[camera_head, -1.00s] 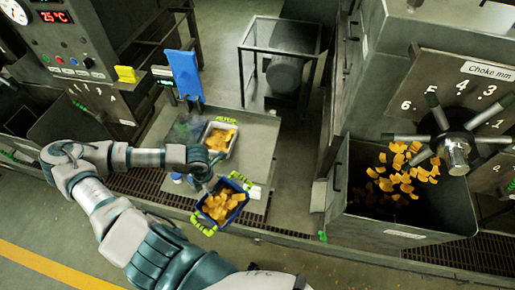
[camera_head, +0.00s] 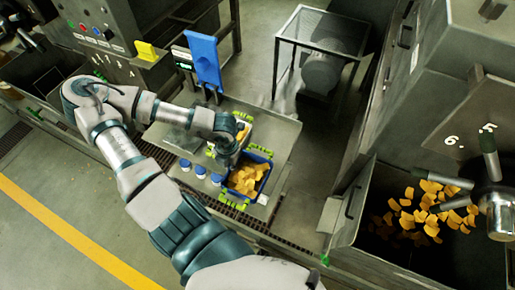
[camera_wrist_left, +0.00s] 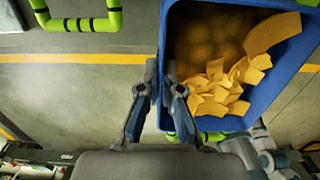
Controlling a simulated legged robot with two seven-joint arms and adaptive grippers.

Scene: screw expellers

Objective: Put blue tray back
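The blue tray (camera_head: 268,172) holds yellow-orange chips and has green handles. It shows at the front right of the metal bench (camera_head: 283,130) in the head view; I cannot tell whether it rests there or hangs just above. It also shows in the left wrist view (camera_wrist_left: 262,108), at the upper right. My left gripper (camera_head: 227,160) is at the tray's left side. In the left wrist view its fingers (camera_wrist_left: 164,82) stand on either side of the tray's wall and look closed on it. My right gripper is not in view.
A pale tray of chips (camera_head: 243,131) sits behind the blue tray, partly hidden by my arm. Several small blue-capped bottles (camera_head: 200,172) stand left of it. A blue upright panel (camera_head: 204,62) is behind. A chip-filled metal bin (camera_head: 372,250) stands right.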

